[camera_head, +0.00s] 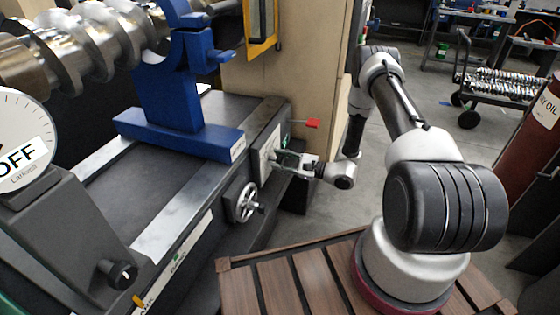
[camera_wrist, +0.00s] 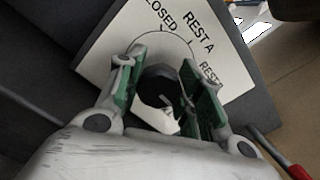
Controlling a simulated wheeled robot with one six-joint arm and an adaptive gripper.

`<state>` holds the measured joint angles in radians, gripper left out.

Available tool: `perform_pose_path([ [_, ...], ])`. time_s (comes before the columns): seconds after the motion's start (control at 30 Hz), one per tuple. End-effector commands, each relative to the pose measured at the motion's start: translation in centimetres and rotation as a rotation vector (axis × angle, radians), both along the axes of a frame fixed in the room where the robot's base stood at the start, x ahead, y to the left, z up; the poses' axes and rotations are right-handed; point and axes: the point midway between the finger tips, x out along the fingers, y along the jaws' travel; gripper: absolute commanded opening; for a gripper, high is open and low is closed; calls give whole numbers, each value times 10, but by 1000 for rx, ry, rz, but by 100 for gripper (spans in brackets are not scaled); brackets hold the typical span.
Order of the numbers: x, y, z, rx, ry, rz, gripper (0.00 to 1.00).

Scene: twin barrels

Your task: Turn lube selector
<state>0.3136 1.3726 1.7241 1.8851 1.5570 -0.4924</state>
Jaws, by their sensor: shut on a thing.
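The lube selector is a dark round knob (camera_wrist: 158,82) with a white part on its lower side. It sits on a white label plate (camera_wrist: 120,42) marked CLOSED, REST A and another REST word that is partly cut off. My gripper (camera_wrist: 160,76) has its two green-padded fingers on either side of the knob, shut on it. In the head view my gripper (camera_head: 284,160) reaches left to the plate (camera_head: 266,153) on the end face of the machine bed. There the gripper hides the knob.
A red-tipped lever (camera_head: 312,123) sticks out just above and right of my gripper; its red end also shows in the wrist view (camera_wrist: 298,172). A handwheel (camera_head: 246,203) is below left. A blue support (camera_head: 180,130) stands on the bed. A tan panel (camera_head: 300,70) rises behind.

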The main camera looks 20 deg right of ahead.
Motion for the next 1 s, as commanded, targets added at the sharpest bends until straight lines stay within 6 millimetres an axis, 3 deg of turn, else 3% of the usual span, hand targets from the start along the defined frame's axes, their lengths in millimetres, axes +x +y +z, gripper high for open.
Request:
perform_pose_path([
  [1.0, -2, 1, -3, -565, -776, 0, 12],
])
